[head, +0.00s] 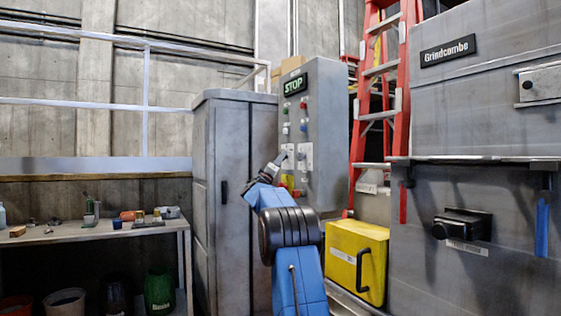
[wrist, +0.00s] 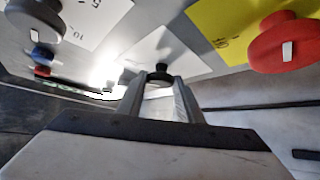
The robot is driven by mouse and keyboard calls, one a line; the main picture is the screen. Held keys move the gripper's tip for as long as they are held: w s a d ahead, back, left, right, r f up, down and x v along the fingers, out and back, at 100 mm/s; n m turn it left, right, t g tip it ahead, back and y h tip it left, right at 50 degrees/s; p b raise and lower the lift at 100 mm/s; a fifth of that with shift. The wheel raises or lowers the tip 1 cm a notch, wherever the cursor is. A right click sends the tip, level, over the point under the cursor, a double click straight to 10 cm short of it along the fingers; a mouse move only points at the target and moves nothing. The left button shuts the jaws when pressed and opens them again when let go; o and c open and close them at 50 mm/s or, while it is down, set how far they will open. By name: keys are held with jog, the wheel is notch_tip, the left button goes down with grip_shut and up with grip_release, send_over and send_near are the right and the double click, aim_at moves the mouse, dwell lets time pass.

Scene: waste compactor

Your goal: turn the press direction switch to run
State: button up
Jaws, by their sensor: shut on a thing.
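The grey control panel (head: 327,115) stands upright near the middle of the head view, with a STOP display (head: 295,85) at its top. In the wrist view a small black switch knob (wrist: 159,71) sits on a white label plate (wrist: 133,62). My gripper (wrist: 160,82) has one finger on each side of this knob and is shut on it. In the head view my gripper (head: 281,158) reaches the lower part of the panel's face. The plate's lettering and the knob's pointing direction cannot be read.
Beside the held knob are a red knob (wrist: 288,43) on a yellow plate and a grey knob (wrist: 36,16) with a number scale. A grey cabinet (head: 232,180) stands left of the panel. A yellow box (head: 345,257) and red ladder (head: 361,150) are to the right.

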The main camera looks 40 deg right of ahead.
jog(key=o, duration=1)
jog(key=v, duration=1.7)
jog(key=shift+a+f, duration=0.1)
jog(key=shift+f, duration=0.15)
